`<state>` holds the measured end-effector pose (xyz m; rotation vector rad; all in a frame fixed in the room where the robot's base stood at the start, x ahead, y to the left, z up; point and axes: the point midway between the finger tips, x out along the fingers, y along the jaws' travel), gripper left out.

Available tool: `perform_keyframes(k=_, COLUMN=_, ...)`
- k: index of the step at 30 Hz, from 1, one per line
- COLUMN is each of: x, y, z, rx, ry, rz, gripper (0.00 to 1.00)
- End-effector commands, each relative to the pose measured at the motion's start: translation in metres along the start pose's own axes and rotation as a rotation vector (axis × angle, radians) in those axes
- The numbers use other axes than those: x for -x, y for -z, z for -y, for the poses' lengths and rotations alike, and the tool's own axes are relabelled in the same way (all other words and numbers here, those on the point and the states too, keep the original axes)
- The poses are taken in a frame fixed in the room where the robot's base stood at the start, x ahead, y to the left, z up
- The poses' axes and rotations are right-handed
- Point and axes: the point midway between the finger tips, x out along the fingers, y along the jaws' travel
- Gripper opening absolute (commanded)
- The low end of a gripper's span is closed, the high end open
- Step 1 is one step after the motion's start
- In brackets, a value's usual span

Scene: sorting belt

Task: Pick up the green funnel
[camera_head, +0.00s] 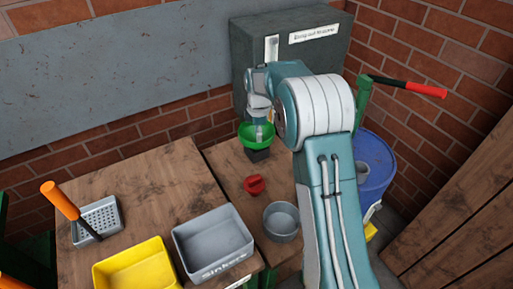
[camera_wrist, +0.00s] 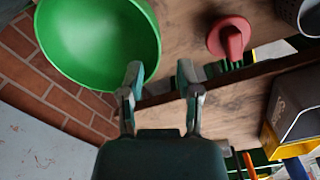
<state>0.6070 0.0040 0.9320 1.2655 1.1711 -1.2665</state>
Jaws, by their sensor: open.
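The green funnel (camera_head: 248,132) stands wide mouth up on a dark block at the back of the wooden table in the head view. In the wrist view the green funnel (camera_wrist: 95,40) fills the upper left, its round bowl facing the camera. My gripper (camera_wrist: 160,85) is open and empty, with its two fingers apart to the right of the funnel's rim in that view. In the head view my gripper (camera_head: 262,112) is over the funnel, and its fingertips are too small to make out. Whether a finger touches the rim, I cannot tell.
A red knobbed object (camera_head: 254,184) and a grey round cup (camera_head: 281,222) stand on the table in front of the funnel. A grey bin (camera_head: 213,248) and a yellow bin (camera_head: 135,272) are to the left. A dark grey cabinet (camera_head: 335,55) stands behind; a blue barrel (camera_head: 374,185) is right.

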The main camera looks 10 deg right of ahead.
Motion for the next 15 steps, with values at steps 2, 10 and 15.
perform_keyframes(k=2, x=-0.007, y=0.0, z=-0.001, rx=0.0, ry=0.003, rz=0.0, gripper=0.44)
perform_keyframes(k=10, x=-0.046, y=0.0, z=-0.006, rx=0.0, ry=0.002, rz=-0.001, gripper=0.44)
perform_keyframes(k=15, x=-0.051, y=0.0, z=-0.006, rx=0.0, ry=-0.001, rz=-0.002, gripper=0.44)
